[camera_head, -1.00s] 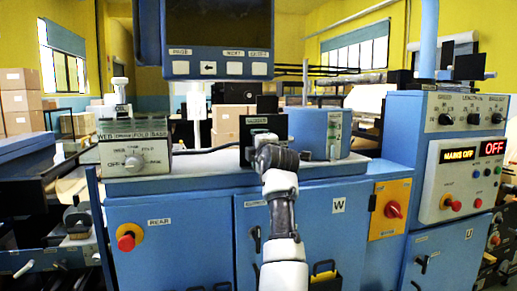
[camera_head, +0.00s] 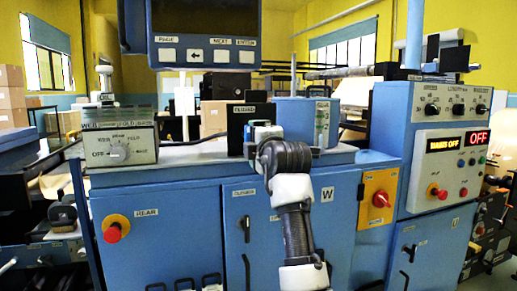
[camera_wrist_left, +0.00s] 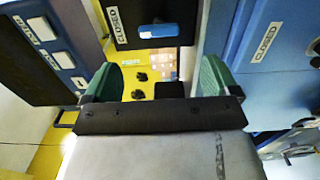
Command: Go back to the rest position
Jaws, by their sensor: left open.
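My left arm rises from the bottom middle of the head view, its wrist in front of a black box on the blue cabinet (camera_head: 150,230). My left gripper (camera_wrist_left: 158,80) shows in the left wrist view with two green fingers spread wide and nothing between them. Beyond the fingers is the black box (camera_wrist_left: 125,12) with a CLOSED label and a blue handle (camera_wrist_left: 154,31). The black box (camera_head: 238,128) also shows in the head view, partly hidden by my wrist. My right gripper is in neither view.
A grey control box (camera_head: 120,143) with a dial stands on the cabinet's left. A blue drum-shaped housing (camera_head: 296,118) stands right of the black box. A screen panel (camera_head: 205,50) hangs above. A tall console (camera_head: 425,120) reading OFF stands at the right.

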